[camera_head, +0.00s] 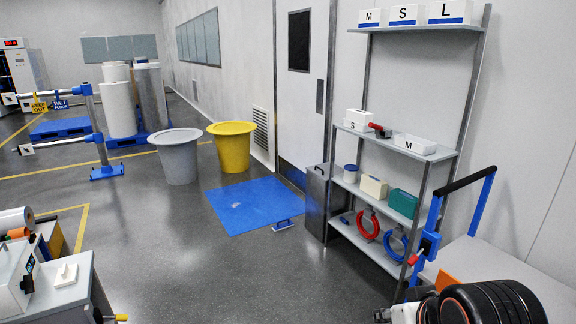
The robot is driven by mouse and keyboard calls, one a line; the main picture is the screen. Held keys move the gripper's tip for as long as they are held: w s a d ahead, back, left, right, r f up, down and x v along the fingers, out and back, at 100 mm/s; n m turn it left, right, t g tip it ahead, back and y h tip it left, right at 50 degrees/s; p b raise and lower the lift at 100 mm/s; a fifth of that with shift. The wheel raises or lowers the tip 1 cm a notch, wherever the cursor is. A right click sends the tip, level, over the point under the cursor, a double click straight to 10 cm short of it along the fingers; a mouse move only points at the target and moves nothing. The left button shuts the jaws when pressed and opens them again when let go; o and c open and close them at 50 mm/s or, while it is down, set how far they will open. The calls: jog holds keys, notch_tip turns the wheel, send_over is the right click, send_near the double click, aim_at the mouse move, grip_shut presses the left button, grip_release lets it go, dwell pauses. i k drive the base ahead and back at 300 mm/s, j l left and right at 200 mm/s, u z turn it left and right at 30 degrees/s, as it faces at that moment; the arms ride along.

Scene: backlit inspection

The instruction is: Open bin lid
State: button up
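A grey tapered bin (178,160) with a wide rim stands on the floor left of centre. A yellow tapered bin (232,150) stands just right of it. A slim metal box (316,205), possibly a lidded bin, stands upright at the left end of the shelf rack; its top looks closed. I cannot tell which of these is the task's bin, or whether the two round bins have lids. My gripper is not identifiable in this view.
A blue mat (252,204) lies before the bins, with a small flat blue-and-white object (283,224) near its corner. The shelf rack (440,155) and a blue-framed cart (460,215) stand at right. A bench (60,290) is at lower left. Open floor lies between.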

aim_at(322, 170)
jog(key=i, duration=2.3)
jog(key=i+u, duration=0.1)
jog(key=i, duration=0.55)
jog(key=i+l, duration=0.15)
jog(key=i, duration=0.5)
jog(key=i+u, duration=0.15)
jog(key=i, duration=0.5)
